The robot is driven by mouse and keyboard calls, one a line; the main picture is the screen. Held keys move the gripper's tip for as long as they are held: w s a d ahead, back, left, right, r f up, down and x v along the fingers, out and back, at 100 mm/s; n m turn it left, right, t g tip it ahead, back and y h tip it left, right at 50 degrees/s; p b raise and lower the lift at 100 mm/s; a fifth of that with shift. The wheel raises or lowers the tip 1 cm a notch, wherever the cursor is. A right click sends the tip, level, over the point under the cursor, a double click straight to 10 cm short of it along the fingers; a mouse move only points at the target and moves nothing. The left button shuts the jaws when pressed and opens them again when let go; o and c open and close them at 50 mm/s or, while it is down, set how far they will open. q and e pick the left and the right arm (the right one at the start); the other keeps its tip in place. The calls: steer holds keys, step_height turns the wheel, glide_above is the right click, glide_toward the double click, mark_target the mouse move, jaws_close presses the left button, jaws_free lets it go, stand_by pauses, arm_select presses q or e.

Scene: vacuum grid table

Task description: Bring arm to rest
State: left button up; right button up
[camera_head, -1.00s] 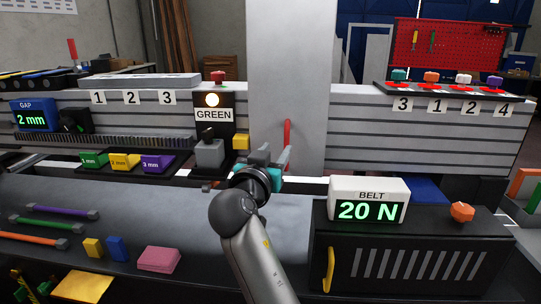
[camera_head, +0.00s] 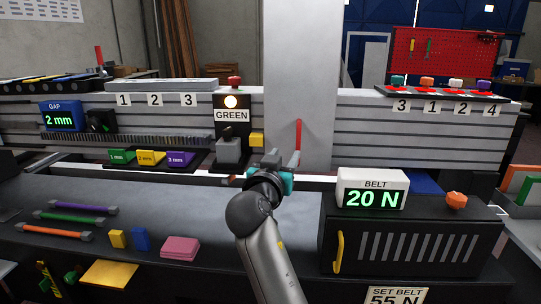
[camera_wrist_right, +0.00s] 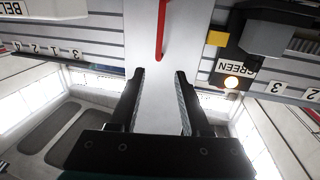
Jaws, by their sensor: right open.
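My right arm rises from the bottom centre of the head view. Its gripper (camera_head: 274,160) is raised in front of the grey panel, below and left of a red lever (camera_head: 298,142). In the right wrist view the two dark fingers (camera_wrist_right: 164,78) stand apart with nothing between them, so the gripper is open and empty. The red lever (camera_wrist_right: 161,30) shows beyond the fingertips, apart from them. My left gripper is not in view.
A box with a belt display (camera_head: 372,190) reading 20 N stands right of the arm. A control post labelled GREEN (camera_head: 231,116) with a lit lamp stands left. Coloured rods and blocks (camera_head: 180,248) lie on the dark bench at left.

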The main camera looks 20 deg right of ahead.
steer(key=shift+f, duration=0.1)
steer(key=s+a+f+n+g+y, duration=0.1)
steer(key=s+f+n+g+y, duration=0.15)
steer(key=s+f, duration=0.55)
steer(key=s+a+f+n+g+y, duration=0.1)
steer(key=s+f+n+g+y, duration=0.2)
steer(key=f, duration=1)
steer(key=s+a+f+n+g+y, duration=0.1)
steer(key=s+a+f+g+y, duration=0.2)
steer(key=s, duration=0.5)
steer(key=s+a+f+n+y, duration=0.15)
steer(key=s+f, duration=0.25)
steer(key=s, duration=0.4)
steer(key=s+a+f+n+g+y, duration=0.2)
steer(key=s+a+f, duration=0.15)
steer(key=s, duration=0.45)
step_height(320, 180, down, 21)
steer(key=g, duration=0.1)
steer(key=s+d+f, duration=0.1)
steer(key=s+f, duration=0.6)
steer(key=s, duration=0.1)
steer(key=s+d+f+g, duration=0.1)
steer(key=s+d+f, duration=0.1)
steer(key=s+f, duration=0.5)
steer(key=shift+s+d+f+h, duration=0.15)
steer(key=shift+s+d+h, duration=0.15)
steer(key=shift+s, duration=0.1)
